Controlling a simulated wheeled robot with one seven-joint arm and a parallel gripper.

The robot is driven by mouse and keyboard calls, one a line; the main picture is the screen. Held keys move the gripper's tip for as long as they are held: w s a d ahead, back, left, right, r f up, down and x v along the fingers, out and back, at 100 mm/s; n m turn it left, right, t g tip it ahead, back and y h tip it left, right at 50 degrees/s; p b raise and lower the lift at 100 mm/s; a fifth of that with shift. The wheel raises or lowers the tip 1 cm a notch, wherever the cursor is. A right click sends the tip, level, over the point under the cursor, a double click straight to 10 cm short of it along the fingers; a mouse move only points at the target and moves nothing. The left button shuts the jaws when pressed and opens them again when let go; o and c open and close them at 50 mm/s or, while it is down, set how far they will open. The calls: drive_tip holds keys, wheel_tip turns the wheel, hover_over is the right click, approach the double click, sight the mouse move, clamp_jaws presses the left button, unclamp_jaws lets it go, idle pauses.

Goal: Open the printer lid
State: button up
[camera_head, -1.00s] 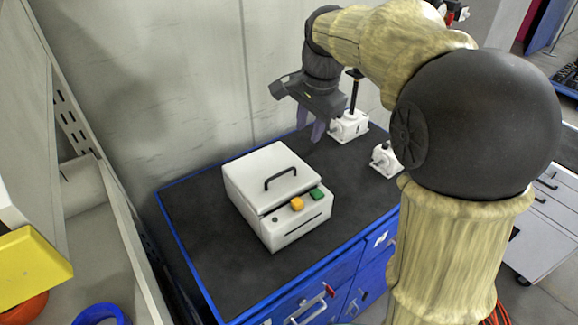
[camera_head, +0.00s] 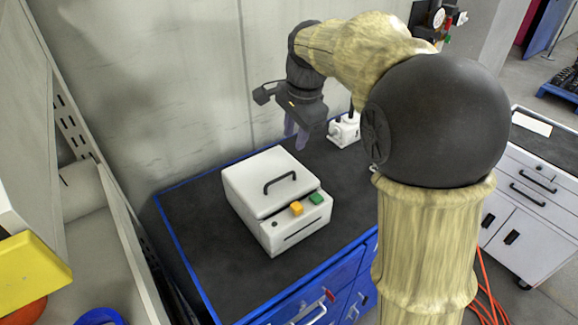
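The white printer (camera_head: 258,225) stands on the dark top of a blue cabinet. Its lid (camera_head: 262,172) is down and has a black arched handle (camera_head: 280,182). An orange button (camera_head: 296,208) and a green button (camera_head: 316,198) sit on the front ledge. My gripper (camera_head: 296,138) is behind and to the right of the printer, fingers pointing down, apart from the lid and handle. Its two fingers seem to have a small gap between them and hold nothing visible.
A white screw jack (camera_head: 345,130) stands right of my gripper, partly hidden by my arm. The blue cabinet top (camera_head: 190,215) is bare left of the printer. A wall rises behind. A yellow bin (camera_head: 32,268) is at the lower left.

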sight(288, 174)
drive_tip(key=f, duration=0.4)
drive_tip(key=w+a+f+p, duration=0.1)
drive_tip(key=f, duration=0.3)
drive_tip(key=w+f, duration=0.1)
drive_tip(key=f, duration=0.3)
drive_tip(key=shift+a+p, duration=0.15)
drive_tip(key=shift+p, duration=0.2)
drive_tip(key=shift+c, duration=0.4)
clamp_jaws()
